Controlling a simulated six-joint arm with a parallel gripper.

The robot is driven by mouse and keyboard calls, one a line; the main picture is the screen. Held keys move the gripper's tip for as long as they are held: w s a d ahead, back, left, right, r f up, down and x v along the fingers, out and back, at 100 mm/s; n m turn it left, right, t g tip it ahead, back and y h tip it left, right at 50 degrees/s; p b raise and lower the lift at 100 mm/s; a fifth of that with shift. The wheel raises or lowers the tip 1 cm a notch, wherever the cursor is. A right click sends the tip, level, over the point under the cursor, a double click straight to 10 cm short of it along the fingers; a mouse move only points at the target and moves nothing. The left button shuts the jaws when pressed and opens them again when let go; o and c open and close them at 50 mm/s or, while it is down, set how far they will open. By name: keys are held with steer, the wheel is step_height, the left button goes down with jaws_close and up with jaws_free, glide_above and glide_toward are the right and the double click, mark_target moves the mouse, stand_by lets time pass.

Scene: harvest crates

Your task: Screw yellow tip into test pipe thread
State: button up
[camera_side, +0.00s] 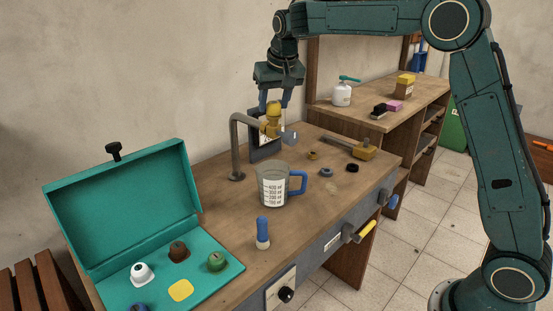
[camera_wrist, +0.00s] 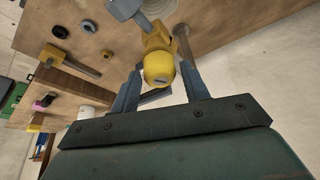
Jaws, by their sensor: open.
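The yellow tip (camera_side: 273,107) is a rounded cap standing upright on top of the yellow fitting (camera_side: 270,129) at the end of the bent grey test pipe (camera_side: 236,150). The thread is hidden, so I cannot tell how deep the tip sits. My gripper (camera_side: 275,100) points down from above, open, with one blue finger on each side of the tip. In the wrist view, the tip (camera_wrist: 158,67) lies between the two fingertips (camera_wrist: 161,77), with a gap visible on the right; contact on the left is unclear.
The open teal case (camera_side: 215,285) holds white, brown, green and blue tips and an empty yellow round spot. A measuring jug (camera_side: 272,186) stands in front of the pipe. A blue-topped bottle (camera_side: 262,233), small rings and a brass-headed tool (camera_side: 362,151) lie on the bench.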

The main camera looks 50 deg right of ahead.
steer(key=shift+n, duration=0.4)
steer(key=shift+n+y, duration=0.5)
steer(key=shift+n, duration=0.2)
steer(key=shift+n+y, duration=0.3)
steer(key=shift+n, duration=0.5)
steer(key=shift+d, duration=0.1)
steer(key=shift+n+y, duration=0.3)
steer(key=shift+n, duration=0.6)
steer(key=c, duration=0.6)
steer(key=shift+o, duration=0.2)
